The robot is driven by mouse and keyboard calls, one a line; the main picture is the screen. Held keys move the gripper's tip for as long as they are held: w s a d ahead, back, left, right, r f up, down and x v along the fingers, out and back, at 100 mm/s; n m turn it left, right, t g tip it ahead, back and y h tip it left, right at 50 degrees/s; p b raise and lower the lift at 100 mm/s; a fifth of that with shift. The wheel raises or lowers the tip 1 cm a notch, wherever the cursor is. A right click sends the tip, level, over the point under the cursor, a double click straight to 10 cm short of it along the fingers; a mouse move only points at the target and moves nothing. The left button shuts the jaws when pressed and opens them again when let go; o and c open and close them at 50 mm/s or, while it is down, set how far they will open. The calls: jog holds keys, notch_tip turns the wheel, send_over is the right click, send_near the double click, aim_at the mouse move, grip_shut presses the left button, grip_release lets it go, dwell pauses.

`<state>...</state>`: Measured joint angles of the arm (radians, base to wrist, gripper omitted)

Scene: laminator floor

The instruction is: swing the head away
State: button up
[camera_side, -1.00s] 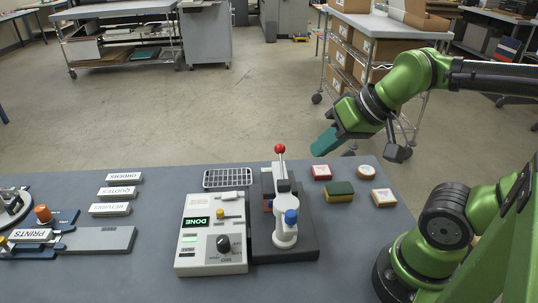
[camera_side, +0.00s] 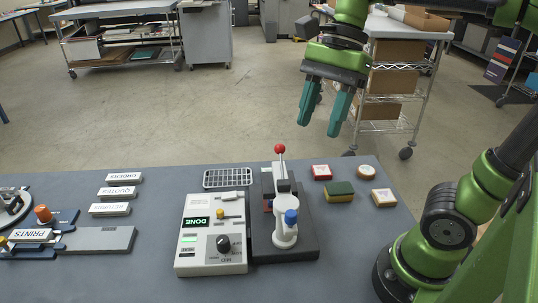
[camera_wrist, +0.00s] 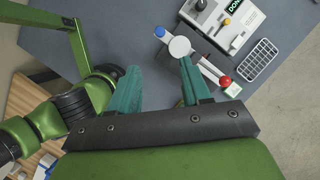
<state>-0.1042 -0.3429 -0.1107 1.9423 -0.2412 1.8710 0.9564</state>
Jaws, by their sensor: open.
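The head is a white swinging arm (camera_side: 284,222) on a dark base (camera_side: 309,243), with a blue knob (camera_side: 291,217) near its front end and a red ball handle (camera_side: 280,149) at its far end. It stands right of the white control box (camera_side: 209,262), whose green display reads DONE. My gripper (camera_side: 325,118) has teal fingers, spread apart and empty. It hangs above and beyond the table's far edge, apart from the head.
Small stamp-like blocks (camera_side: 321,172) and a green-yellow sponge (camera_side: 339,192) lie right of the base. A wire rack (camera_side: 227,178) lies behind the box. Labelled blocks (camera_side: 120,192) and a grey tray (camera_side: 100,240) are at left.

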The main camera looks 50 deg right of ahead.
aim_at(291, 212)
jog(key=x, duration=1.7)
jog(key=shift+r, duration=0.1)
grip_shut()
